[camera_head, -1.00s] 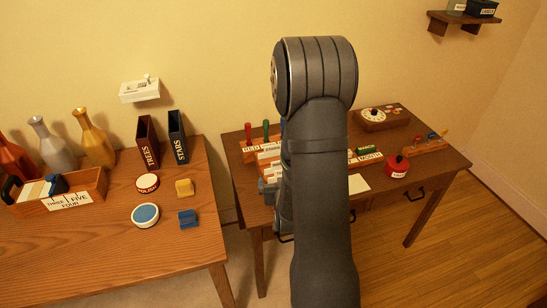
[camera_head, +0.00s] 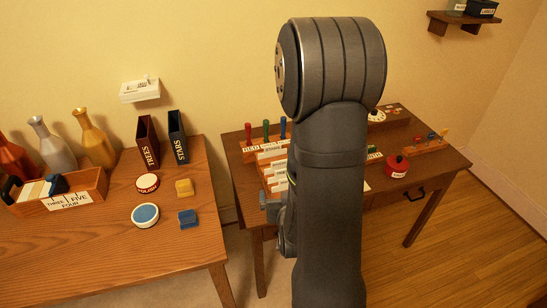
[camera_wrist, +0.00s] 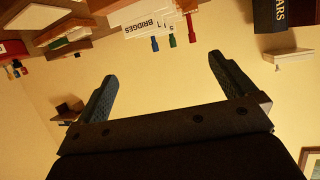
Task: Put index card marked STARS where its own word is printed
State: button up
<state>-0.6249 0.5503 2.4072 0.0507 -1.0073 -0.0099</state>
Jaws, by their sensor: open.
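A dark blue box lettered STARS (camera_head: 178,137) stands upright on the left table, right of a dark red box lettered TREES (camera_head: 148,142). The blue box also shows in the wrist view, upside down at the top right (camera_wrist: 268,16). White index cards (camera_head: 278,178) stand in a wooden rack on the right desk, partly behind my arm. In the wrist view one card reads BRIDGES (camera_wrist: 142,27); another behind it shows only part of its word. I cannot make out a card marked STARS. My gripper (camera_wrist: 160,68) is open and empty, with cards beyond its fingertips.
The left table holds a wooden tray of cards (camera_head: 85,203), bottles (camera_head: 95,137), round tins (camera_head: 145,215) and small blocks (camera_head: 184,188). Red, green and blue handles (camera_head: 266,130) stand behind the rack. A red pot (camera_head: 397,166) sits on the right desk. A gap separates the tables.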

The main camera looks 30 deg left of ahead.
jog(key=shift+s+d+r, duration=0.2)
jog(key=shift+s+d, duration=0.05)
jog(key=shift+s, duration=0.15)
jog(key=shift+c, duration=0.2)
jog(key=c, duration=1.5)
